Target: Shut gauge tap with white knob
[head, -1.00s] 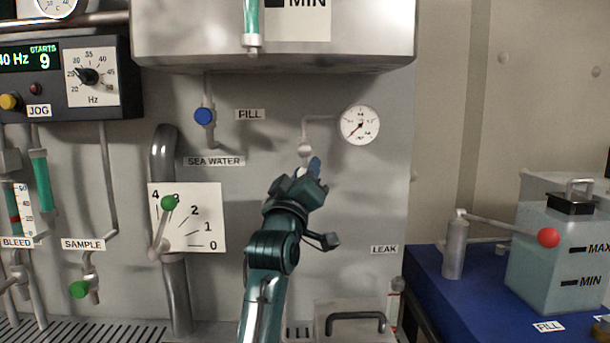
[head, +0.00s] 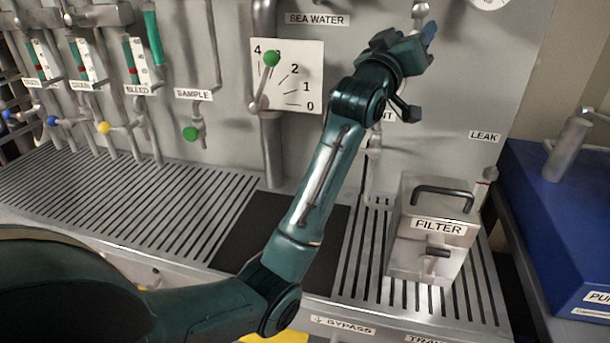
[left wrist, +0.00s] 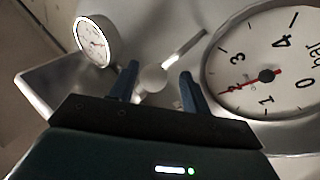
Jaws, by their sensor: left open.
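The gauge tap (head: 420,10) shows at the top edge of the head view, on the grey panel below the cut-off dial. Its white knob (left wrist: 153,78) is a round pale ball in the left wrist view, with a light rod running up to the right behind it. My left gripper (head: 428,38) is raised at the tap; its two blue fingers (left wrist: 158,85) stand apart on either side of the knob. I cannot tell whether they touch it. In the head view the gripper hides the knob. My right gripper is not in view.
A small gauge (left wrist: 97,40) and a large dial (left wrist: 265,75) flank the fingers. Below are a filter box (head: 430,245) with a black handle and a slotted metal shelf (head: 110,205). A green-knobbed lever (head: 271,59) is left of my arm. A blue bench (head: 550,220) stands at right.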

